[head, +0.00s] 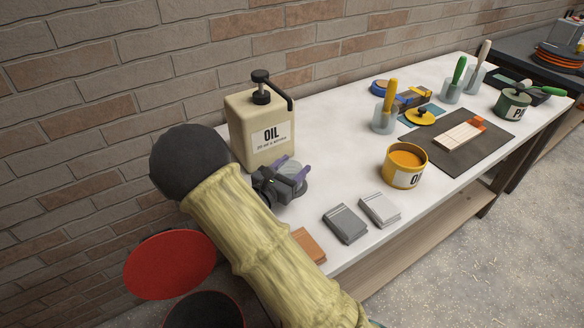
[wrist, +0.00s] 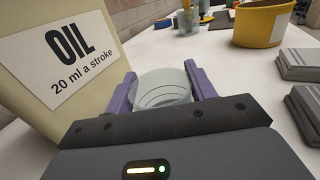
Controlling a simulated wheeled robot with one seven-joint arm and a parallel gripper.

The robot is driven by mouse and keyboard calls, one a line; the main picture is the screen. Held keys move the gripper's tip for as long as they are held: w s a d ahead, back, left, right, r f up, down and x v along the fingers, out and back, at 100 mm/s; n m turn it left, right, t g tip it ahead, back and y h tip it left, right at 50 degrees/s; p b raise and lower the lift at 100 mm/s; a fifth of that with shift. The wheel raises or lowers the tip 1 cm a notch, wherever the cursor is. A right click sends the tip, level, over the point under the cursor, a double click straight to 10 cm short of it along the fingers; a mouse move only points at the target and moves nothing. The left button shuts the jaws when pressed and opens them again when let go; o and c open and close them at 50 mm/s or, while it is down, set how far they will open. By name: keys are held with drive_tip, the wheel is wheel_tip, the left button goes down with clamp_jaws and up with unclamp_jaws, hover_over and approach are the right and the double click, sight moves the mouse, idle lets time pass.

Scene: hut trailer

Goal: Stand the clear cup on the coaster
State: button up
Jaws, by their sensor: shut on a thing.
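My gripper (wrist: 168,82) is shut on the clear cup (wrist: 163,88), with a purple finger on each side of it. In the head view my gripper (head: 285,178) is beside the front of the oil dispenser, low over the white table, and the grey, see-through cup (head: 292,169) shows between the fingers. My own arm and gripper hide part of the cup's lower side, so I cannot tell if it touches the table.
The cream oil dispenser (head: 262,132) stands close behind my gripper. Grey stacked blocks (head: 346,223) and a yellow oil tin (head: 404,167) stand to the right. Clear holders with a yellow-handled brush (head: 385,119) and other brushes are farther back. A dark mat (head: 480,152) lies at right.

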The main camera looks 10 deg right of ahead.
drive_tip(key=shift+f, duration=0.1)
drive_tip(key=o, duration=1)
drive_tip(key=shift+a+r, duration=0.1)
drive_tip(key=shift+r, duration=0.1)
drive_tip(key=v, duration=1.2)
drive_tip(key=shift+s+d, duration=0.1)
drive_tip(key=shift+d, duration=0.15)
drive_tip(key=shift+a, duration=0.2)
